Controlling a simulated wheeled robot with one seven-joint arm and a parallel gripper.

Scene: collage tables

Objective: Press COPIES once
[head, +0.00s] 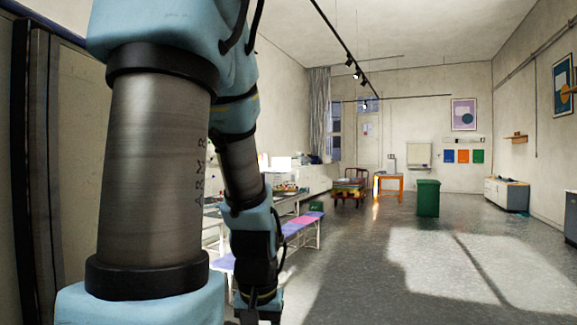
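No button marked COPIES can be read in the head view, and I cannot tell which object, if any, carries it. A small pale object (388,162) stands at the orange table at the back, too small to identify. My arm fills the left of the view and reaches down to the bottom edge. My gripper is not visible; the arm runs out of the frame at the bottom, so its fingers are hidden.
A long worktable with items stands behind my arm, with a bench (299,227) with coloured seats beside it. An orange table (389,177), a green bin (428,198) and a low white cabinet (505,195) stand farther back. The floor (400,270) at centre right is clear.

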